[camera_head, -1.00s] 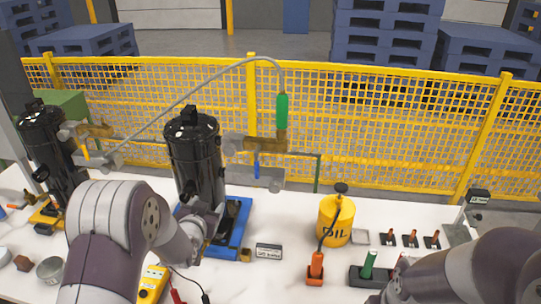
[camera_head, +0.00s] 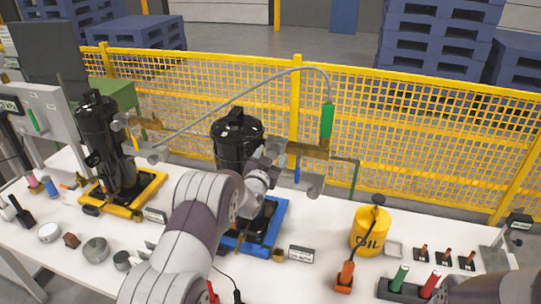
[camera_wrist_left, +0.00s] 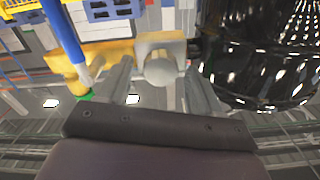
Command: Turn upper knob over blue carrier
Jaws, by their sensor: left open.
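A black compressor (camera_head: 236,138) stands on the blue carrier (camera_head: 273,236). Brass fittings and pipes run off its upper right side. In the left wrist view, a round grey knob (camera_wrist_left: 160,69) sits on a yellow-brass fitting (camera_wrist_left: 110,58), beside the shiny black compressor body (camera_wrist_left: 255,75). My left gripper (camera_wrist_left: 160,88) is open, with one finger on each side of the knob. I cannot tell whether either finger touches it. In the head view my left gripper (camera_head: 274,172) is beside the compressor's right side, and my arm hides part of the compressor and carrier.
A second black compressor (camera_head: 103,145) stands on a yellow carrier (camera_head: 145,190) at left. A yellow oil can (camera_head: 368,235) and a block with green and red handles (camera_head: 405,290) are at right. A blue handle (camera_wrist_left: 65,35) hangs near my left gripper. A yellow fence (camera_head: 430,130) stands behind.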

